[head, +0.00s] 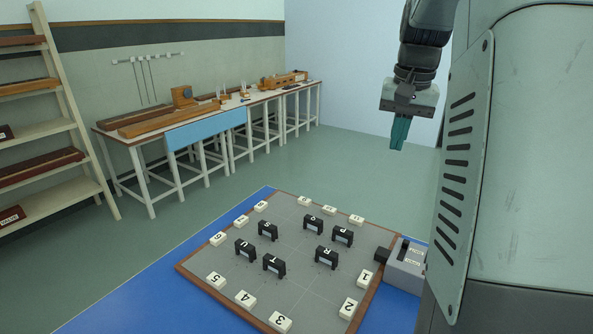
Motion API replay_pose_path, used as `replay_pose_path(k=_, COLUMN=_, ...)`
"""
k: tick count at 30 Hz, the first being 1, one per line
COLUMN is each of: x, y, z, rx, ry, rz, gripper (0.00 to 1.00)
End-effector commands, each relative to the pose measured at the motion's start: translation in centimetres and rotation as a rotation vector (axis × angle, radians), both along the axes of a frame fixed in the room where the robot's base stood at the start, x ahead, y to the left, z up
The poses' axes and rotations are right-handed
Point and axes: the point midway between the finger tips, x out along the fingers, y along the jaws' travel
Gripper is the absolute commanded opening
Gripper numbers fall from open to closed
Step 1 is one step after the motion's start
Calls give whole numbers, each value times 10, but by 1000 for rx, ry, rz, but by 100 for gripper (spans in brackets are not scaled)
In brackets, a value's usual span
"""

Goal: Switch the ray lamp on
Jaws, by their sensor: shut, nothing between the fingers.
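The ray lamp appears to be the light grey box (405,268) at the right edge of the grey board. It has a black snout (383,254) facing the board and small labels on top that are too small to read. I cannot make out its switch or whether it is lit. No beam shows on the board. My gripper (399,146) hangs above and behind the lamp in the picture, pointing down. Its teal fingers are together and empty, well clear of the lamp.
The grey board (216,262) with a wooden rim lies on a blue surface (140,300). It carries several black lettered blocks (274,265) and white numbered blocks (280,322). Benches (205,128) with wooden instruments line the wall. A shelf rack (45,130) stands left.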

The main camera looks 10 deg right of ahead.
Motion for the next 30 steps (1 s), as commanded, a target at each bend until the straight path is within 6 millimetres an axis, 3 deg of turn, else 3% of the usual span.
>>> replay_pose_path(k=1, x=11, y=-26, z=-21, rx=9, ry=37, rz=-36, gripper=0)
replay_pose_path(k=6, x=30, y=-104, z=-91, rx=43, ry=136, rz=-138, gripper=0)
replay_pose_path(k=12, x=25, y=-172, z=-168, rx=87, ry=220, rz=-230, gripper=0)
replay_pose_path(k=18, x=16, y=-198, z=-203, rx=110, ry=253, rz=-267, gripper=0)
replay_pose_path(k=23, x=15, y=-198, z=-217, rx=111, ry=257, rz=-269, gripper=0)
replay_pose_path(k=30, x=10, y=-192, z=-263, rx=112, ry=259, rz=-268, gripper=0)
